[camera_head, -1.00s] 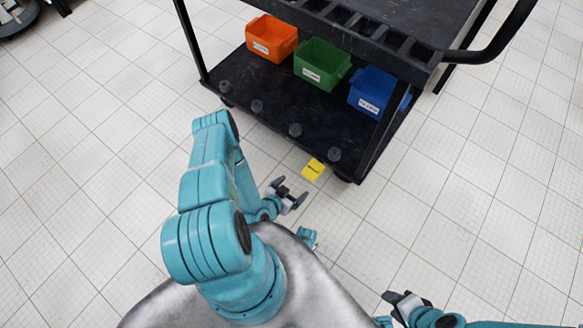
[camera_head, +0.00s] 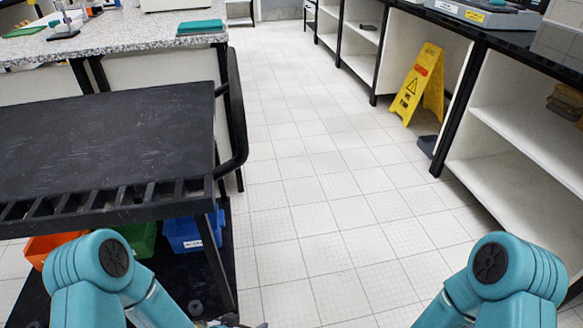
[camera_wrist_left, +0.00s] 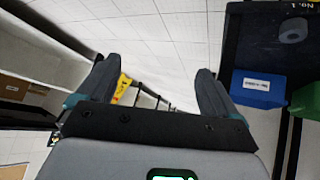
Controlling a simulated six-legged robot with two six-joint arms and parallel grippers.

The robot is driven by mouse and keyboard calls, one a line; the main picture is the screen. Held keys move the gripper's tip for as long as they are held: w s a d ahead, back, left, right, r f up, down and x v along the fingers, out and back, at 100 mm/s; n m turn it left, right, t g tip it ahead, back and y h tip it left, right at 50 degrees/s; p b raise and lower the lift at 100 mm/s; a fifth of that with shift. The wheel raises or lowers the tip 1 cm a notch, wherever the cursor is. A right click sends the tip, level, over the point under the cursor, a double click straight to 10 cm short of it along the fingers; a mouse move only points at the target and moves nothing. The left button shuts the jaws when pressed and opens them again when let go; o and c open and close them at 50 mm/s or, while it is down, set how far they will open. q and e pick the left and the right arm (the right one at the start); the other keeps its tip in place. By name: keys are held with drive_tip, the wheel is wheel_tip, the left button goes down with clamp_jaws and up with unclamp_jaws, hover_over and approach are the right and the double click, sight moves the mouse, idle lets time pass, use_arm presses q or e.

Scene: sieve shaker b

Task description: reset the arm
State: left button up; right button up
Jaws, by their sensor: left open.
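My left arm (camera_head: 105,270) is bent at the lower left of the head view, in front of the black cart. Only a sliver of my left gripper shows at the bottom edge there. In the left wrist view my left gripper (camera_wrist_left: 158,66) has its two dark fingers spread wide, with nothing between them but distant floor. My right arm (camera_head: 505,275) is at the lower right of the head view; its gripper is out of frame.
The black cart (camera_head: 100,135) stands close at the left, with orange (camera_head: 50,246), green (camera_head: 138,238) and blue (camera_head: 185,232) bins on its lower shelf. A yellow floor sign (camera_head: 420,84) stands by the shelving at the right. The tiled floor (camera_head: 325,215) between is clear.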

use_arm(q)
drive_tip(key=s+d+f+n+g, duration=0.1)
drive_tip(key=s+n+g, duration=0.5)
drive_tip(key=s, duration=0.9)
wheel_tip(320, 180, up, 24)
drive_tip(key=m+g+p, duration=0.1)
drive_tip(key=p, duration=2.3)
drive_tip(key=shift+w, duration=0.35)
